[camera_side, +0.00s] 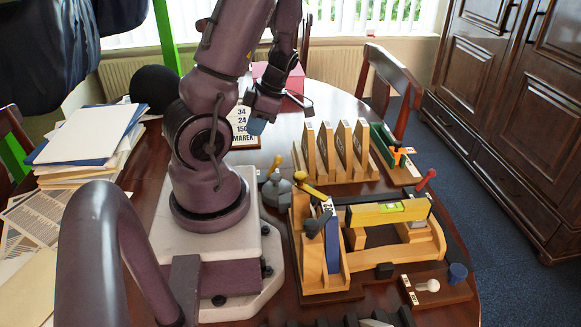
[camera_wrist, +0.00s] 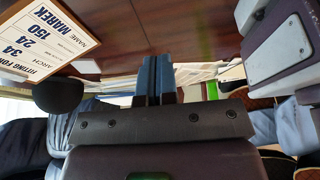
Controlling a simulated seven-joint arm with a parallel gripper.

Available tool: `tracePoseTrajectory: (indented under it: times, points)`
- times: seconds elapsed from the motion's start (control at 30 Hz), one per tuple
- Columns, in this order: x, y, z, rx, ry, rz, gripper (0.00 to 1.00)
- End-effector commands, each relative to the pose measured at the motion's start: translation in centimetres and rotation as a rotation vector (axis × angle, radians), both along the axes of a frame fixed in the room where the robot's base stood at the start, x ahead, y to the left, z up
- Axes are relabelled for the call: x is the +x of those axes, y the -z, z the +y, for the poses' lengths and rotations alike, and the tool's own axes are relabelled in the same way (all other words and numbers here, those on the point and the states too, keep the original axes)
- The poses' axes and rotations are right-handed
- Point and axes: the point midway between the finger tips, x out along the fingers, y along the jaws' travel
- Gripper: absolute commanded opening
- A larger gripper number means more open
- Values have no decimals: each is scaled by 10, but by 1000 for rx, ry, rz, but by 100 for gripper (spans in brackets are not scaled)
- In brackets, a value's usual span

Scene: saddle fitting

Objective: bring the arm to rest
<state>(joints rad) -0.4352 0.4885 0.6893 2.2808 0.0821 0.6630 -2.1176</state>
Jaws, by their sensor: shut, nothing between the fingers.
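My gripper (camera_side: 257,126) hangs in the air above the far part of the table, near the card with numbers and the name MAREK (camera_side: 243,126). In the wrist view the two blue fingers (camera_wrist: 154,75) stand close together, shut and empty. The arm is folded up over its white base plate. The wrist view also shows the card (camera_wrist: 45,38), apart from the fingers at the upper left. The gripper appears to touch nothing.
A wooden fixture (camera_side: 425,243) with a yellow level (camera_side: 388,212) stands at the right, before a rack of upright wooden boards (camera_side: 345,145). A pink box (camera_side: 290,78) is behind the gripper. Papers (camera_side: 90,135) pile at the left. Bare table shows between the card and rack.

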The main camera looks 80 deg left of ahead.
Motion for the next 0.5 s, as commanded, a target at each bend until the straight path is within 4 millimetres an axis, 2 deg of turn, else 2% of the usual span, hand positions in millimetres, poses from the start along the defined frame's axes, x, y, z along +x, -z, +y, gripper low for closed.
tracePoseTrajectory:
  times: [0.27, 0.37, 0.5]
  points:
    - [0, 0, 0, -28, 62, 1, 0]
    - [-2, 0, -3, -104, 202, 6, 0]
    - [7, -2, -20, -285, 545, -25, 0]
